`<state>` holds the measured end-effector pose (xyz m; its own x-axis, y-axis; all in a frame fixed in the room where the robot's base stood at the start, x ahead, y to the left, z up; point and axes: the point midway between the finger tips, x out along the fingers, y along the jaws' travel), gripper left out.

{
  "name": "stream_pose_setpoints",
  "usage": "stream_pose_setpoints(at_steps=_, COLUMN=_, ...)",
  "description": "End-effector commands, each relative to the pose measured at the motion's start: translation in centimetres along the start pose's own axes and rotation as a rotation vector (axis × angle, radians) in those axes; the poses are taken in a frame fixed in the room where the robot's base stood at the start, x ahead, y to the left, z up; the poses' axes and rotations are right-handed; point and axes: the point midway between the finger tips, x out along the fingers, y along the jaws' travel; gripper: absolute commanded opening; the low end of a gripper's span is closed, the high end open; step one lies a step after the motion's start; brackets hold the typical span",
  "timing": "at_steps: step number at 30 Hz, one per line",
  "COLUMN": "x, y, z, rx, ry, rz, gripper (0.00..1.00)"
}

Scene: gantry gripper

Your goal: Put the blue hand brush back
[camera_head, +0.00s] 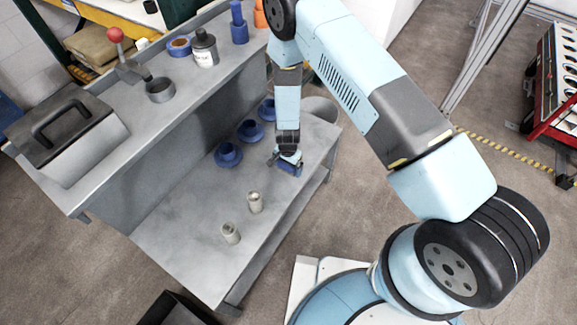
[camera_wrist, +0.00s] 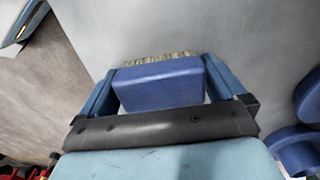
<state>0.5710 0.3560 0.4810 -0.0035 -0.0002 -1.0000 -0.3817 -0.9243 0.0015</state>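The blue hand brush (camera_wrist: 158,84) is between the two fingers of my gripper (camera_wrist: 160,82), with its tan bristles showing on the far side. The fingers meet both sides of the blue block, so my gripper looks shut on it. In the head view my gripper (camera_head: 287,160) points down just over the right part of the grey lower bench top (camera_head: 180,220), with a bit of the blue brush (camera_head: 291,168) at its tips. I cannot tell whether the brush touches the surface.
Several blue flanged parts (camera_head: 228,155) stand in a row left of my gripper. Two pale small cylinders (camera_head: 255,202) stand nearer the front. The lower top's front left is clear.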

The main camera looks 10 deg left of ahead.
Motion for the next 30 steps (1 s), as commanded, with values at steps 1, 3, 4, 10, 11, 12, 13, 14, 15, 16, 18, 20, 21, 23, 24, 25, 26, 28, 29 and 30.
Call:
stream_pose_setpoints(at_steps=1, x=0.0, y=0.0, z=0.0, rx=0.000, ry=0.000, rz=0.000, gripper=1.00)
stream_pose_setpoints(at_steps=3, x=0.0, y=0.0, z=0.0, rx=0.000, ry=0.000, rz=0.000, gripper=1.00)
stream_pose_setpoints(at_steps=4, x=0.0, y=0.0, z=0.0, rx=0.000, ry=0.000, rz=0.000, gripper=1.00)
stream_pose_setpoints(at_steps=10, x=-0.4, y=-0.1, z=0.0, rx=0.000, ry=0.001, rz=-0.001, gripper=1.00)
stream_pose_setpoints(at_steps=11, x=-0.6, y=-0.1, z=0.0, rx=0.000, ry=0.001, rz=-0.001, gripper=1.00)
stream_pose_setpoints(at_steps=12, x=-1.0, y=-0.1, z=-0.1, rx=0.000, ry=0.001, rz=-0.002, gripper=1.00)
stream_pose_setpoints(at_steps=13, x=-1.3, y=-0.1, z=-0.1, rx=0.000, ry=0.002, rz=-0.003, gripper=1.00)
stream_pose_setpoints(at_steps=14, x=-1.7, y=-0.1, z=-0.1, rx=0.000, ry=0.002, rz=-0.003, gripper=1.00)
stream_pose_setpoints(at_steps=15, x=-2.2, y=-0.1, z=0.0, rx=0.000, ry=0.001, rz=-0.002, gripper=1.00)
stream_pose_setpoints(at_steps=16, x=-2.7, y=-0.1, z=0.0, rx=0.000, ry=0.001, rz=-0.002, gripper=1.00)
stream_pose_setpoints(at_steps=18, x=-3.8, y=-0.1, z=0.0, rx=0.000, ry=0.001, rz=-0.002, gripper=1.00)
stream_pose_setpoints(at_steps=20, x=-4.8, y=-0.1, z=-0.1, rx=0.000, ry=0.002, rz=-0.003, gripper=1.00)
stream_pose_setpoints(at_steps=21, x=-5.4, y=-0.1, z=-0.1, rx=0.000, ry=0.002, rz=-0.002, gripper=1.00)
stream_pose_setpoints(at_steps=23, x=-6.4, y=-0.1, z=-0.1, rx=0.000, ry=0.002, rz=-0.003, gripper=1.00)
stream_pose_setpoints(at_steps=24, x=-7.1, y=-0.1, z=0.0, rx=-0.001, ry=0.001, rz=-0.002, gripper=1.00)
stream_pose_setpoints(at_steps=25, x=-7.6, y=-0.1, z=0.0, rx=-0.001, ry=0.001, rz=-0.002, gripper=1.00)
stream_pose_setpoints(at_steps=26, x=-8.0, y=-0.1, z=0.0, rx=-0.001, ry=0.001, rz=-0.002, gripper=1.00)
stream_pose_setpoints(at_steps=28, x=-9.1, y=-0.1, z=0.0, rx=0.000, ry=0.002, rz=-0.003, gripper=1.00)
stream_pose_setpoints(at_steps=29, x=-9.5, y=-0.1, z=0.0, rx=0.000, ry=0.001, rz=-0.003, gripper=1.00)
stream_pose_setpoints(at_steps=30, x=-10.0, y=0.0, z=-0.1, rx=0.001, ry=0.001, rz=-0.002, gripper=1.00)
